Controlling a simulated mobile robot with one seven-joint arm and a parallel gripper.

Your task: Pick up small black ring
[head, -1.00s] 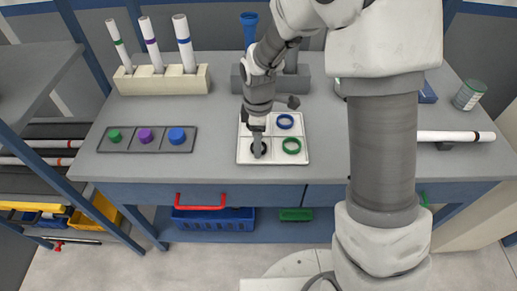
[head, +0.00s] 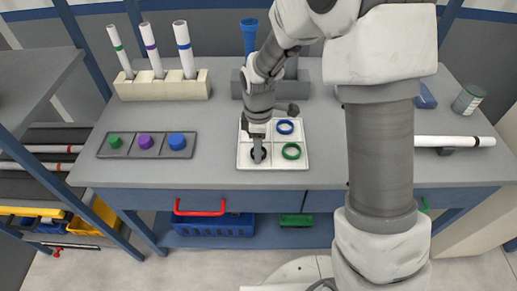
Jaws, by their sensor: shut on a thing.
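The small black ring (head: 264,155) lies at the front left compartment of the white divided tray (head: 244,140), partly hidden by my gripper. My gripper (head: 258,158) points down over that compartment and is shut on the black ring. It is too small to tell whether the ring is lifted off the tray floor. A blue ring (head: 285,127) is in the back right compartment. A green ring (head: 291,151) is in the front right compartment. The back left compartment is mostly hidden by my arm.
A dark tray (head: 106,151) with green, purple and blue caps sits to the left. A cream rack (head: 160,93) holds three white pipes. A grey block (head: 237,84) with a blue piece (head: 249,36) stands behind. A white pipe (head: 440,140) lies at the right. The table front between is clear.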

